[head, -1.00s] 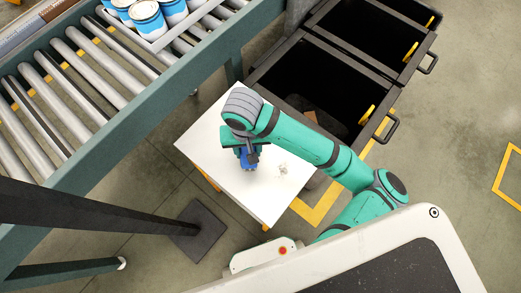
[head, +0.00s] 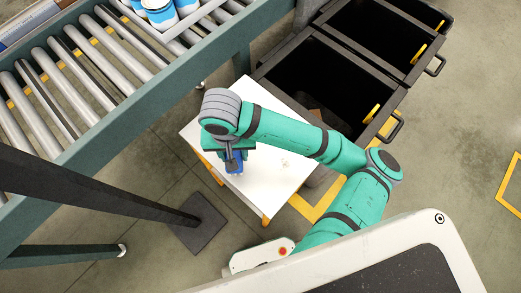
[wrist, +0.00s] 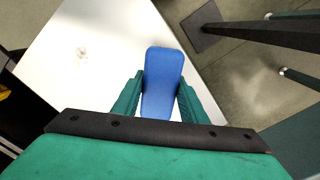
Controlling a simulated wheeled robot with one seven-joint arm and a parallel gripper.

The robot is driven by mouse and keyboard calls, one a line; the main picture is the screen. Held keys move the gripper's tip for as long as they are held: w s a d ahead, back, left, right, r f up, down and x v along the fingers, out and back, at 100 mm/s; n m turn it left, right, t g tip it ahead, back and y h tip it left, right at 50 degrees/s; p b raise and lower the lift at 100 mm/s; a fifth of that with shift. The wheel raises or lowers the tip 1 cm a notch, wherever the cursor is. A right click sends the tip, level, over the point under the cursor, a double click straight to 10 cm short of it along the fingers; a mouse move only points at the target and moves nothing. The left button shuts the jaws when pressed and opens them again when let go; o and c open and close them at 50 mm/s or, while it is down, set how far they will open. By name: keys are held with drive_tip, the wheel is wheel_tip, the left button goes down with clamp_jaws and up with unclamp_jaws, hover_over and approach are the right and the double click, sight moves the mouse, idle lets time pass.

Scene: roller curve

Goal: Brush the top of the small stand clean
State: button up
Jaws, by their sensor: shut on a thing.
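The small stand (head: 262,186) has a white top and orange legs and stands below the roller conveyor. It also shows in the wrist view (wrist: 100,30). A small pale patch of debris (head: 285,162) lies on the top, right of my gripper; it shows in the wrist view (wrist: 82,53) too. My gripper (head: 234,160) is over the left part of the top, shut on a blue brush (wrist: 162,75). Only the brush's blue body shows; its bristles are hidden, so I cannot tell whether it touches the top.
The roller conveyor (head: 100,75) with several blue-and-white cans (head: 160,12) runs along the upper left. Open black bins (head: 320,75) stand behind the stand. A dark post with a square foot (head: 195,222) stands to the left.

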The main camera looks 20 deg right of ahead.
sight(234, 153)
drive_tip(key=shift+w+d+r, duration=0.1)
drive_tip(key=shift+d+r, duration=0.05)
drive_tip(key=shift+r, duration=1.8)
drive_tip(key=shift+w+r, duration=0.1)
drive_tip(key=shift+r, duration=0.45)
drive_tip(key=shift+d+r, duration=0.1)
drive_tip(key=shift+r, duration=0.1)
drive_tip(key=shift+a, duration=0.2)
drive_tip(key=shift+s, duration=0.2)
drive_tip(key=shift+d, duration=0.1)
